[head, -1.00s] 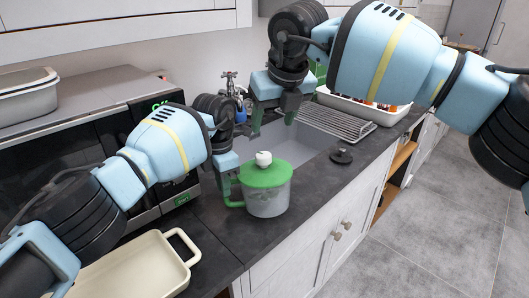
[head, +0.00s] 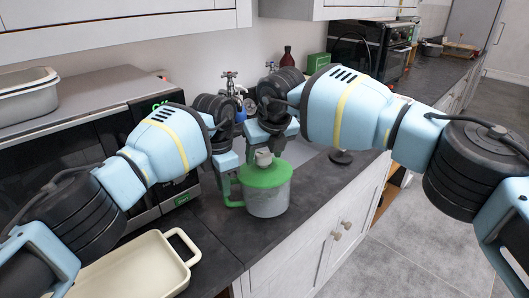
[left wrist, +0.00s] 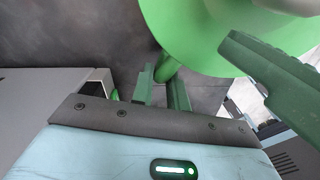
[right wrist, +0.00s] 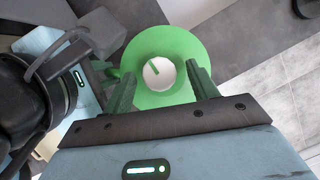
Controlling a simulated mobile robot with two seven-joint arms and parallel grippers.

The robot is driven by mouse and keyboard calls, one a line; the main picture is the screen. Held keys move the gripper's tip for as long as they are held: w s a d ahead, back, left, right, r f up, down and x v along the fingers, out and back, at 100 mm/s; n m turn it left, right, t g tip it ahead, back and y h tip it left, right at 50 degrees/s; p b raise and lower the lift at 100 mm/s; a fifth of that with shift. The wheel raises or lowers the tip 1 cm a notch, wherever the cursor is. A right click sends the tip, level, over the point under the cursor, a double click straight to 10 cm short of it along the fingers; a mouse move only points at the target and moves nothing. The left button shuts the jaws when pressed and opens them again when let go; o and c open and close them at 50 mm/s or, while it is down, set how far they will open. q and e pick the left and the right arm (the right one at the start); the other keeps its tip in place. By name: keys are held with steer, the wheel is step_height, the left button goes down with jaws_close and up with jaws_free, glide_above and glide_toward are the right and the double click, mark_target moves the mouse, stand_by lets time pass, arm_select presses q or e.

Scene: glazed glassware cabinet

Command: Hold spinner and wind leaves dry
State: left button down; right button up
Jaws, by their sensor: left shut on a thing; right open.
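The spinner stands upright on the dark counter, with a translucent bowl (head: 268,203), a green lid (head: 268,176) and a white knob (head: 263,158) on top. My left gripper (head: 231,188) is shut on the green side handle (left wrist: 166,68), left of the bowl. My right gripper (right wrist: 160,72) is open above the lid. Its fingers lie on either side of the knob, which also shows in the right wrist view (right wrist: 158,82); gaps show between fingers and knob. In the head view this gripper partly hides the knob's surroundings.
A cream tray (head: 128,266) lies at the front left, near a dark microwave (head: 60,160). A round black object (head: 341,157) sits on the counter to the right.

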steer(key=shift+f, duration=0.1)
steer(key=c, duration=1)
steer(key=n+g+y, duration=0.1)
steer(key=n, duration=0.2)
steer(key=shift+w+y, duration=0.15)
steer(key=shift+y, duration=0.15)
steer(key=shift+w+d+n+g+y, duration=0.1)
steer(key=shift+n+g+y, duration=0.25)
steer(key=shift+n, duration=0.7)
steer(key=shift+n+g+y, duration=0.25)
steer(key=shift+n+g, duration=0.2)
steer(key=shift+n, duration=0.6)
steer(key=o, duration=1)
